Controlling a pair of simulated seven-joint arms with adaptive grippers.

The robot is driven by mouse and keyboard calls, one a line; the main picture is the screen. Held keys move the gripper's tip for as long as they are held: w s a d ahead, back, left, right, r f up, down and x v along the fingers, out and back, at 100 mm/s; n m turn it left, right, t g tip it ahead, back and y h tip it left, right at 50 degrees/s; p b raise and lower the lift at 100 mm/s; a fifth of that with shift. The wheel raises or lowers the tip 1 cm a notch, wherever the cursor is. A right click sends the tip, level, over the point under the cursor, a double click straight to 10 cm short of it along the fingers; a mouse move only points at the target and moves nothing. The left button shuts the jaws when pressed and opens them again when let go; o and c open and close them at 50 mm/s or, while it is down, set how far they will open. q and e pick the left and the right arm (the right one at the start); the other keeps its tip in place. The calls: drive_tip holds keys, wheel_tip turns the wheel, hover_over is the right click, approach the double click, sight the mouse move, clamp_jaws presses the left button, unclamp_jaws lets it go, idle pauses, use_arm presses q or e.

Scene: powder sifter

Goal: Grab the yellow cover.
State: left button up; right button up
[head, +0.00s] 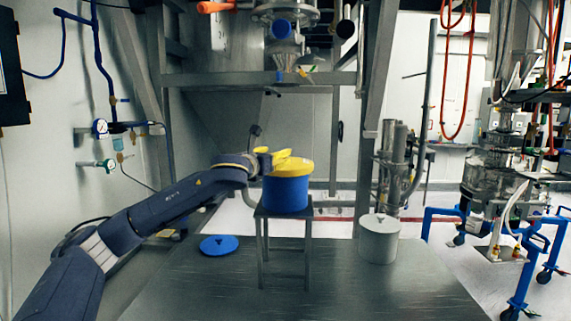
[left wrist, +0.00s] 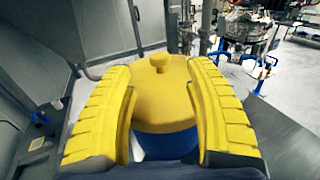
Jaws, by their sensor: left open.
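The yellow cover (head: 294,167) sits on top of a blue container (head: 285,194), which stands on a small metal stand (head: 262,213). In the left wrist view the cover (left wrist: 163,98) shows a round knob (left wrist: 159,61) on its top. My left gripper (head: 277,155) is at the left side of the cover, at about its height. Its yellow fingers (left wrist: 163,112) are spread, one on each side of the cover. I cannot tell whether they touch it. In the head view the fingers hide part of the cover's top. My right gripper is not in view.
A blue lid (head: 219,245) lies on the metal table (head: 330,290) left of the stand. A grey-white lidded canister (head: 379,242) stands to the right. Metal machinery with a blue-ended outlet (head: 281,28) hangs above. The table's front is clear.

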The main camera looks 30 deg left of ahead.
use_arm(q)
drive_tip(key=shift+w+a+f, duration=0.1)
drive_tip(key=shift+w+a, duration=0.05)
drive_tip(key=shift+w, duration=1.1)
drive_tip(key=shift+w+a, duration=0.15)
drive_tip(key=shift+w, duration=1.15)
drive_tip(key=shift+w+a+f, duration=0.1)
drive_tip(key=shift+w+a, duration=0.05)
drive_tip(key=shift+w, duration=1.1)
clamp_jaws()
drive_tip(key=shift+r, duration=0.1)
